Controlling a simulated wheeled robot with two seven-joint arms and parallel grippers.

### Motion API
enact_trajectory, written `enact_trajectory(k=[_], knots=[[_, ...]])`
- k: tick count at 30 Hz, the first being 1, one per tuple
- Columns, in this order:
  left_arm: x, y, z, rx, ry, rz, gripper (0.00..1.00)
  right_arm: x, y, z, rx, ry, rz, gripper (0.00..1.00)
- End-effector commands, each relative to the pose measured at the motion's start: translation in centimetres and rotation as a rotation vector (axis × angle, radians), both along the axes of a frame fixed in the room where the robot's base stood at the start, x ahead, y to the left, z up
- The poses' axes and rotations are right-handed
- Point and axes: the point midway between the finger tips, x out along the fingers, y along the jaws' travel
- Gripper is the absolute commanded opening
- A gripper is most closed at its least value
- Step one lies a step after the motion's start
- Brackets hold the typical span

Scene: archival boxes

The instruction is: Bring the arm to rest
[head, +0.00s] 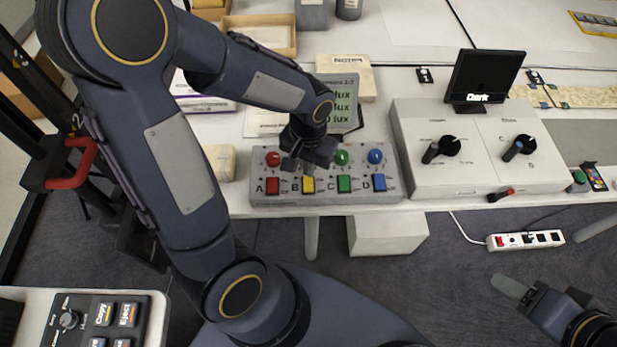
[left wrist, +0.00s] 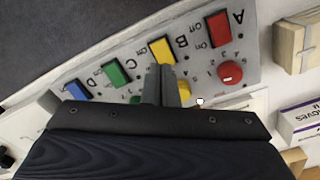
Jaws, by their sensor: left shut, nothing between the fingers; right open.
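My left gripper (head: 297,165) is shut and empty. It hangs over the grey control panel (head: 330,196), in front of the B column. In the left wrist view its fingers (left wrist: 160,84) are together, beside the yellow knob (left wrist: 183,89) and below the yellow B switch (left wrist: 162,50). I cannot tell whether they touch the panel. In the head view the gripper hides the yellow knob. The panel also carries a red knob (head: 273,159), a green knob (head: 341,157) and a blue knob (head: 375,156). My right gripper (head: 514,288) is open and empty at the lower right, over the floor.
A white box with two black dials (head: 452,185) stands right of the panel, with a small black screen (head: 486,75) behind. A display sign (head: 343,95) and a notes box (head: 346,78) stand behind the panel. A power strip (head: 525,240) lies below the table edge.

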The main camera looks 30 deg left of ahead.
Motion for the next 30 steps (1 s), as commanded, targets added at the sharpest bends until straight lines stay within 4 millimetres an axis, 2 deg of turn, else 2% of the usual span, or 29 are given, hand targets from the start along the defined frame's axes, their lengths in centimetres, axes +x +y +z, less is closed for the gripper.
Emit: enact_trajectory(k=[2, 20, 23, 25, 30], knots=[[0.0, 0.0, 0.7, 0.000, -0.001, 0.000, 0.00, 0.0, 0.0, 0.6, 0.000, 0.000, 0.000, 0.55], [-0.1, 0.0, 0.9, -0.008, -0.006, 0.005, 0.00, 0.0, 0.0, 0.4, 0.000, 0.000, 0.000, 0.55], [-0.8, 0.3, 2.3, -0.043, -0.036, 0.025, 0.00, 0.0, 0.0, 0.5, 0.000, 0.000, 0.000, 0.55], [-1.8, 0.5, 4.0, -0.086, -0.073, 0.048, 0.00, 0.0, 0.0, 0.5, 0.000, 0.000, 0.000, 0.55], [-5.6, 0.6, 8.5, -0.217, -0.210, 0.099, 0.00, 0.0, 0.0, 0.4, 0.000, 0.000, 0.000, 0.55]])
